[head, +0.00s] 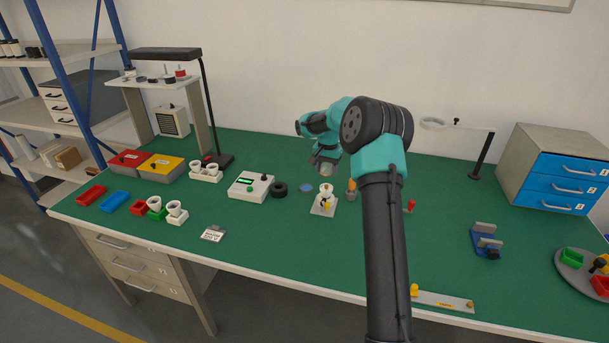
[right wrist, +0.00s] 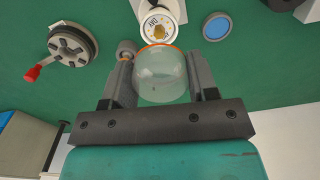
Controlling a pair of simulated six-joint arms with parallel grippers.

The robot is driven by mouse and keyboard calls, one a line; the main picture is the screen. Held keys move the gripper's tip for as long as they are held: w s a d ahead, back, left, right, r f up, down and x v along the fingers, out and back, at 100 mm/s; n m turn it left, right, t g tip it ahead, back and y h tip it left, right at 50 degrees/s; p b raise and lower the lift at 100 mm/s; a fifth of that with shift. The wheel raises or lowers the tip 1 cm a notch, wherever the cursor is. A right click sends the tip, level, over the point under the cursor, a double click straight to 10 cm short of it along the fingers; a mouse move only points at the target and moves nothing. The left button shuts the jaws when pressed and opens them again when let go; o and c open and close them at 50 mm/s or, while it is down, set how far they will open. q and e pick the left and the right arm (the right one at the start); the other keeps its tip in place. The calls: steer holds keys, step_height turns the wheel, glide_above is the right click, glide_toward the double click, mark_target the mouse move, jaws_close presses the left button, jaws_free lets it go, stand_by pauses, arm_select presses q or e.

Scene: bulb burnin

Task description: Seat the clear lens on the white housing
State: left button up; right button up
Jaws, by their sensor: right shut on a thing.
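The clear lens (right wrist: 160,78) is a see-through dome with an orange rim. My right gripper (right wrist: 160,85) is shut on it, one finger on each side. In the head view the right gripper (head: 324,166) is above and close to the white housing (head: 326,190), which stands on a pale plate (head: 320,209). In the right wrist view the housing (right wrist: 142,25) shows a round white face with a yellow centre just beyond the lens rim. The lens overlaps its edge in the picture; I cannot tell whether they touch. My left gripper is not in view.
A blue disc (head: 306,187) and a black ring (head: 279,189) lie left of the housing. A small orange-topped piece (head: 351,186) stands close on its right. A round fixture with a red handle (right wrist: 68,46) shows in the wrist view. A tester box (head: 250,186) stands further left.

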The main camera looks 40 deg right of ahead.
mark_target(326, 185)
steer(key=shift+d+f, duration=0.1)
steer(key=shift+d, duration=0.1)
stand_by(0.3)
steer(key=shift+f, duration=2.9)
steer(key=shift+f, duration=0.6)
stand_by(2.9)
steer(key=shift+r, duration=0.25)
stand_by(0.4)
steer(key=o, duration=1)
steer(key=shift+c, duration=0.2)
